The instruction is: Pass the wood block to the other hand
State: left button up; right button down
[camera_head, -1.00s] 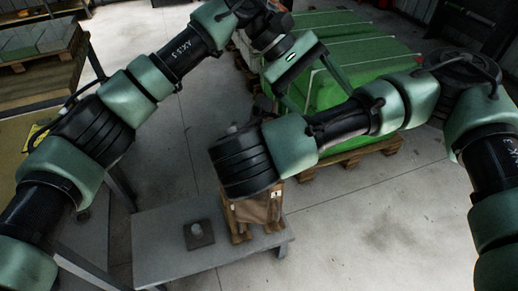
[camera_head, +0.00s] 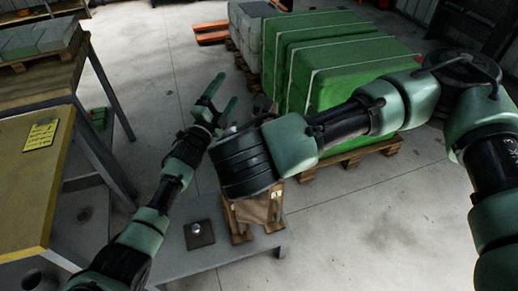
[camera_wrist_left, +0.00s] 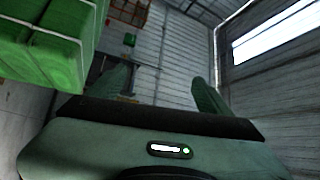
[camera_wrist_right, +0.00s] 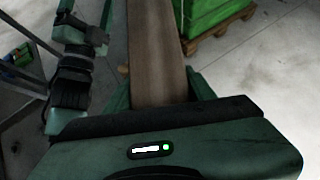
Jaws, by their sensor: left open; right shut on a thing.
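The wood block (camera_wrist_right: 158,50) is a long brown piece in the right wrist view, running up from between the fingers of my right gripper (camera_wrist_right: 160,98), which is shut on it. In the head view the right wrist hides the right gripper, and I cannot make out the block. My left gripper (camera_head: 221,98) is open and empty, its fingers spread and pointing away, just beyond the right wrist. It also shows in the left wrist view (camera_wrist_left: 160,92) with nothing between the fingers. The left arm also shows at the upper left of the right wrist view.
A low grey table (camera_head: 185,262) holds a small dark plate (camera_head: 199,235) and a brown stack (camera_head: 258,208) on a small pallet. Green wrapped bales (camera_head: 340,75) stand on a pallet behind. A yellow-topped bench (camera_head: 30,190) stands at left. Floor at right is clear.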

pick_arm(q)
jog(key=s+a+f+n+g+y, duration=0.1)
jog(key=s+a+f+n+y, duration=0.15)
jog(key=a+f+n, duration=0.45)
jog(key=s+a+f+n+g+y, duration=0.1)
jog(key=a+f+n+g+y, duration=0.2)
jog(key=f, duration=0.9)
jog(key=s+a+f+n+g+y, duration=0.1)
jog(key=s+a+f+n+g, duration=0.15)
jog(key=s+f, duration=0.6)
jog(key=s+a+f+n+g+y, duration=0.1)
jog(key=s+a+f+n+y, duration=0.3)
jog(key=f, duration=0.7)
jog(key=s+a+f+g, duration=0.1)
jog(key=s+f+g, duration=0.2)
jog(key=s, duration=1.4)
jog(key=s+a+f+n+g, duration=0.1)
jog(key=s+f+g, duration=0.2)
jog(key=s+f, duration=0.8)
jog(key=s+a+f+n+g, duration=0.1)
jog(key=s+f+g, duration=0.2)
jog(key=s, duration=2)
notch_tip(320, 180, down, 5)
jog(key=shift+f+g+h, duration=0.1)
jog(key=shift+g+h, duration=0.25)
jog(key=shift+h, duration=0.1)
